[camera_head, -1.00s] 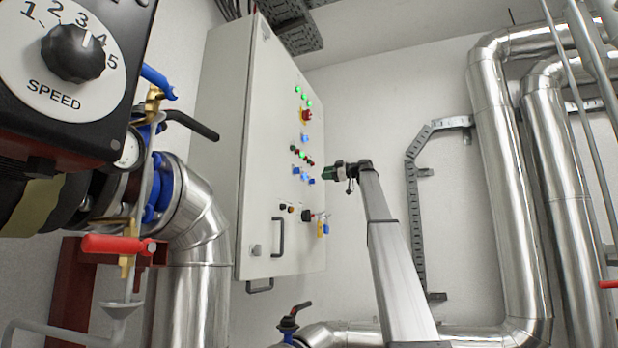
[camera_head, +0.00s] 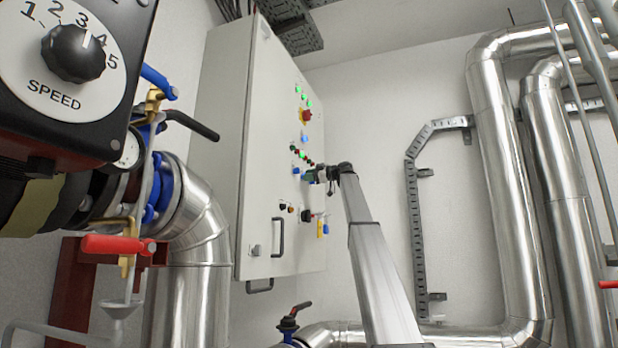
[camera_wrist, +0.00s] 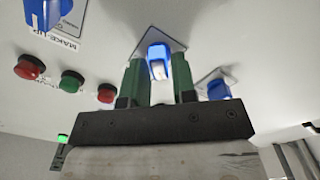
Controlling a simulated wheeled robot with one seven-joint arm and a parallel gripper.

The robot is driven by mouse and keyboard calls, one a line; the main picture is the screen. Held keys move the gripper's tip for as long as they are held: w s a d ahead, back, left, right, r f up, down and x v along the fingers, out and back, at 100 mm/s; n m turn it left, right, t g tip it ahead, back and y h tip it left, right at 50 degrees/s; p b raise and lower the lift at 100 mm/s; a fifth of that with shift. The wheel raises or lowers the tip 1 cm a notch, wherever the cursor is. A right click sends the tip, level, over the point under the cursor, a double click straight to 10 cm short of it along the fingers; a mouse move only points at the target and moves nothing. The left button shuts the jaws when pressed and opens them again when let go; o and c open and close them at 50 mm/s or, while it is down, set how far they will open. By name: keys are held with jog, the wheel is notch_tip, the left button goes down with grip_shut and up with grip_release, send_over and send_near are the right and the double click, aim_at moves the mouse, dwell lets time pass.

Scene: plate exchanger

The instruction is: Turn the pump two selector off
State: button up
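A blue selector (camera_wrist: 159,52) with a pale pointer sits on a square plate on the panel in the wrist view. My gripper (camera_wrist: 157,70) has one green finger on each side of it. The fingers are apart by about the selector's width; I cannot tell whether they press on it. No readable label shows for this selector, so I cannot tell which pump it serves. In the head view my gripper (camera_head: 313,174) is at the face of the grey control cabinet (camera_head: 265,130), beside the blue selectors, small and partly merged with them.
Another blue selector (camera_wrist: 218,88) is close right of my fingers. Red and green buttons, including a green one (camera_wrist: 72,81), and a MAKE-UP selector (camera_wrist: 42,12) lie to the left. A red emergency stop (camera_head: 306,116) is higher on the cabinet. Steel pipes (camera_head: 505,190) stand at right.

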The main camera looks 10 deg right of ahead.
grip_shut()
jog(key=shift+m, duration=0.3)
jog(key=shift+w+m, duration=0.15)
jog(key=shift+m, duration=3.95)
jog(key=shift+d, duration=0.1)
jog(key=shift+o, duration=2.1)
grip_release()
